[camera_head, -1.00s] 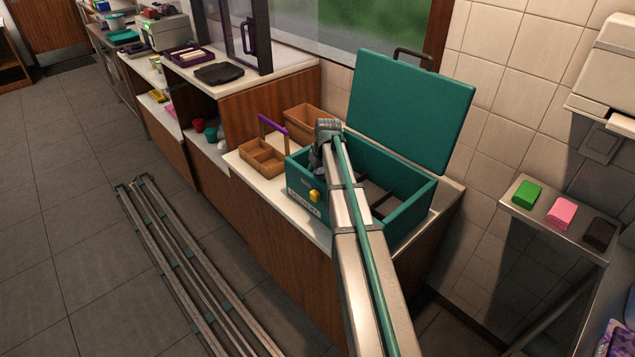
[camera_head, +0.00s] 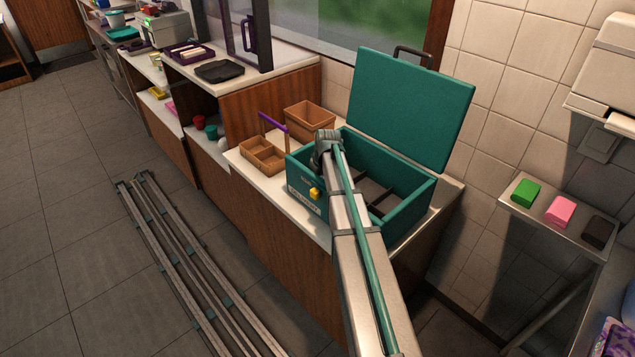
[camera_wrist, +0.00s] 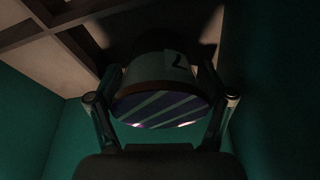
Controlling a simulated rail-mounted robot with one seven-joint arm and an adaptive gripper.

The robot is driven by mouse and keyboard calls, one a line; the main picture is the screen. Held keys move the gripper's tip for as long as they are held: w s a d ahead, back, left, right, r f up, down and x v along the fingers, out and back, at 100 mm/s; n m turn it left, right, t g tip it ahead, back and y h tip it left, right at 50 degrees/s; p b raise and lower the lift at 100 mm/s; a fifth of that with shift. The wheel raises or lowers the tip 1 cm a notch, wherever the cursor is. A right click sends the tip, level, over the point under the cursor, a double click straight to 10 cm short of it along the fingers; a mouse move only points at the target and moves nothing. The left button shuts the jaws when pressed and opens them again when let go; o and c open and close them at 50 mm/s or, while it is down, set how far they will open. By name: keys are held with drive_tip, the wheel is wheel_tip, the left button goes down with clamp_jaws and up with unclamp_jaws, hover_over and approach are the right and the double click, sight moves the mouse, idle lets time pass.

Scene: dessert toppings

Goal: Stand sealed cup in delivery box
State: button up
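The teal delivery box (camera_head: 408,212) stands open on the counter, its lid (camera_head: 412,108) raised at the back. My arm reaches over it, and the wrist is at its left end; the gripper's fingers and the cup are hidden in the head view. In the dark wrist view, the sealed cup (camera_wrist: 160,72), with a dark mark on its side and a purple-and-white striped top (camera_wrist: 160,107), sits between the two fingers of my gripper (camera_wrist: 160,90). The fingers appear closed on its sides. I cannot tell whether its base touches the box floor.
Crossing dividers (camera_wrist: 78,42) and pale floor cells show at upper left in the wrist view; teal walls are close on both sides. A brown caddy with a purple handle (camera_head: 273,122) and a brown bin (camera_head: 310,118) stand left of the box.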

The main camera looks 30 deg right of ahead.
drive_tip(key=shift+r, duration=0.1)
drive_tip(key=b+v, duration=0.2)
drive_tip(key=v, duration=1)
drive_tip(key=shift+r, duration=0.1)
idle(0.3)
